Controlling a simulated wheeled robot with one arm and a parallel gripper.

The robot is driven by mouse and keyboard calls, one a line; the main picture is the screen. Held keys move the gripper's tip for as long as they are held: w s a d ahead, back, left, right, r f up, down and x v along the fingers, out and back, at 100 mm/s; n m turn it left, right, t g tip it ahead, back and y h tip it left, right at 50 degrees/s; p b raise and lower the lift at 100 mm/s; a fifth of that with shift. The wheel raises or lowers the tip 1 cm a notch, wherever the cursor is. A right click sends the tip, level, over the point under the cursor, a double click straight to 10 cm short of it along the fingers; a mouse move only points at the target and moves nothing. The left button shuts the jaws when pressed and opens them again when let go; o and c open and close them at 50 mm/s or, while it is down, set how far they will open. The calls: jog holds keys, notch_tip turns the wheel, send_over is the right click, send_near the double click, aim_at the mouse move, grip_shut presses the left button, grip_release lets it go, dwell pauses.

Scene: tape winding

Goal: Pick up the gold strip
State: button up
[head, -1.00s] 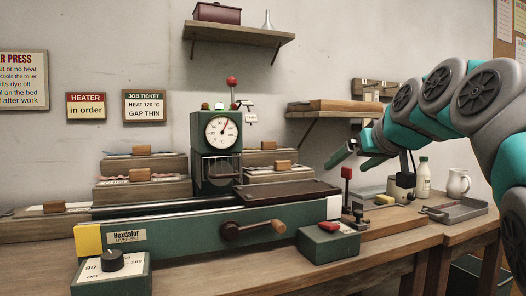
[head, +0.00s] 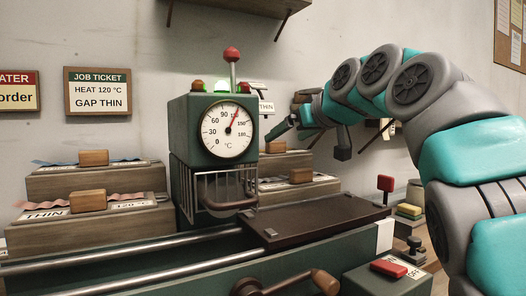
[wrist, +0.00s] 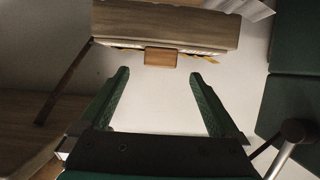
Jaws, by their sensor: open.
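In the wrist view, a thin gold strip (wrist: 208,58) shows only as small bits beside a wooden block (wrist: 160,57) at the edge of a wooden box (wrist: 165,25). Most of the strip is hidden. My gripper (wrist: 158,90) is open and empty, its two green fingers pointing toward the box with the block lying between their lines, beyond the tips. In the head view my gripper (head: 283,129) is just right of the green dial housing, above a back wooden block (head: 276,147). I cannot make out the gold strip in the head view.
The green machine's dial (head: 228,129) stands close left of my gripper, with a red-knobbed lever (head: 232,56) on top. Other stepped boxes hold a blue strip (head: 60,163) and a pink strip (head: 50,201). A dark plate (head: 315,220) lies in front. A shelf (head: 240,8) is above.

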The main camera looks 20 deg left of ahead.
aim_at(274, 142)
jog(key=p+x, duration=0.2)
jog(key=x, duration=0.5)
jog(key=shift+w+a+r, duration=0.1)
jog(key=shift+w+a, duration=0.05)
jog(key=shift+w, duration=0.05)
jog(key=c, duration=1.5)
